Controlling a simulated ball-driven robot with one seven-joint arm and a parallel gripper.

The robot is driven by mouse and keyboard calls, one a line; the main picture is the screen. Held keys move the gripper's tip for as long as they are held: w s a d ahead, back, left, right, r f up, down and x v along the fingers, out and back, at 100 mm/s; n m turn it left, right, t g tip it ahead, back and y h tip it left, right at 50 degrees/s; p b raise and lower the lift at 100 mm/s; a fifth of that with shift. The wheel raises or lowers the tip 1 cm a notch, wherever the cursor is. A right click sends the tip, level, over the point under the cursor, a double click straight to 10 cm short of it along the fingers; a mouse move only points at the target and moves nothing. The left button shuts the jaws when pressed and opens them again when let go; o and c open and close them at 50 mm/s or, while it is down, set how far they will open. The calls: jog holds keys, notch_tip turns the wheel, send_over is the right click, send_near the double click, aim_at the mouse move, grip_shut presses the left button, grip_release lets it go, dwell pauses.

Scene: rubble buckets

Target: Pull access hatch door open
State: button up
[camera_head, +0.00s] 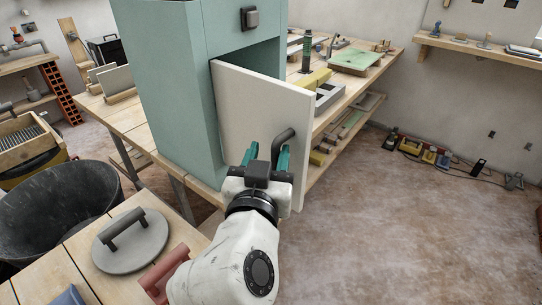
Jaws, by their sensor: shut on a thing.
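The hatch door (262,108) is a cream panel on the front of a teal cabinet (166,80). A dark bent handle (285,138) sits on the door's lower right part. My gripper (268,158), with teal fingers, is shut on the handle at the door's lower part. The exact contact between fingers and handle is partly hidden by the gripper body.
A wooden workbench (375,72) with tools runs behind the cabinet to the right. A black bucket (50,215) stands at left. A round grey lid (130,245) lies on a wooden top near my arm. Open floor (400,235) lies to the right.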

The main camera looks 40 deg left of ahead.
jog(key=shift+d, duration=0.2)
dwell(0.6)
jog(key=v, duration=1)
jog(key=shift+s+b, duration=0.35)
jog(key=shift+b, duration=0.1)
jog(key=shift+d, duration=0.1)
jog(key=w+d+f+m+g+h+p, duration=0.1)
jog(key=w+d+f+h, duration=0.3)
jog(key=d, duration=0.3)
jog(key=w+d+f+m+g+h+p, duration=0.1)
jog(key=w+d+f+h, duration=0.15)
jog(key=d+f, duration=0.45)
jog(key=d+f+m+g+h+p, duration=0.15)
jog(key=d+f, duration=0.25)
jog(key=d, duration=0.4)
jog(key=d+f+g+h, duration=0.1)
jog(key=d+f+g, duration=0.2)
jog(key=d+f, duration=0.3)
jog(key=s+d+f+m+g+p, duration=0.1)
jog(key=s+d+f+g, duration=0.3)
jog(key=s+d, duration=0.5)
jog(key=s+d+f+m+g+p, duration=0.1)
jog(key=s+d+f+g, duration=0.3)
jog(key=s+d, duration=0.5)
jog(key=s+f, duration=0.1)
jog(key=s, duration=0.2)
jog(key=shift+d+y+p, duration=0.3)
jog(key=shift+d+p, duration=0.05)
